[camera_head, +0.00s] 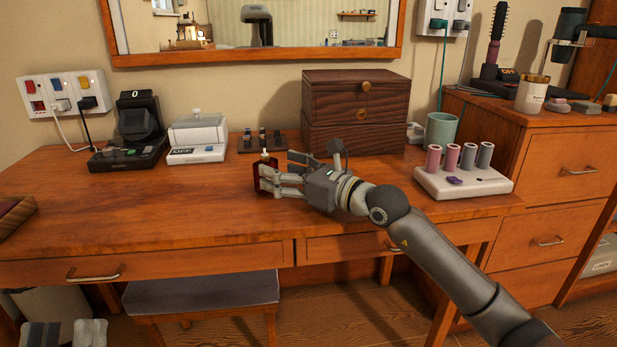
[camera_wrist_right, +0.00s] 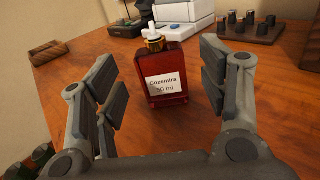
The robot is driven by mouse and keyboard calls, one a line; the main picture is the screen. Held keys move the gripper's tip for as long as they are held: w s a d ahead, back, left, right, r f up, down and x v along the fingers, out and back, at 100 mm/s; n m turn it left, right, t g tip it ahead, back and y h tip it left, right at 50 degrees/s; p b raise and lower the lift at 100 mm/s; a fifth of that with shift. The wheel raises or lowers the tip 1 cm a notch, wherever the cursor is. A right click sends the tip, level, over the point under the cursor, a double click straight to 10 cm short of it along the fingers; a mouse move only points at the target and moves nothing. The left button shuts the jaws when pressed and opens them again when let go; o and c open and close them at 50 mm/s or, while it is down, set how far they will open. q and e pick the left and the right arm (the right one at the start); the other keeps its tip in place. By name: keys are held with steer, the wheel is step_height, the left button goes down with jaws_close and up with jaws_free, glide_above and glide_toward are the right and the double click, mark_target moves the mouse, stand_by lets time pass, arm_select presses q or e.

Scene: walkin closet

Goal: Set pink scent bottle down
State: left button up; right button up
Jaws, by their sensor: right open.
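The scent bottle (camera_head: 265,172) looks deep red, with a white label, gold collar and white nozzle. It stands upright on the wooden desk, left of the desk's middle in the head view. In the right wrist view the bottle (camera_wrist_right: 167,75) is between the fingers, with visible gaps on both sides. My right gripper (camera_head: 277,178) is open around it, low over the desk; its fingers partly hide the bottle in the head view. My left gripper (camera_head: 65,334) shows only in part at the bottom left, its two finger pads apart and nothing seen between them.
Behind are a white device (camera_head: 197,138), a black device (camera_head: 130,135), a small dark rack (camera_head: 262,141) and a dark wooden box (camera_head: 355,100). A roller stand (camera_head: 462,180) is at the right.

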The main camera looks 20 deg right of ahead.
steer(key=v, duration=0.5)
steer(key=shift+s+d+f, duration=0.1)
steer(key=shift+s, duration=0.1)
arm_select(q)
steer(key=shift+w+f+g, duration=0.5)
steer(key=shift+f, duration=0.1)
arm_select(e)
steer(key=shift+v, duration=0.95)
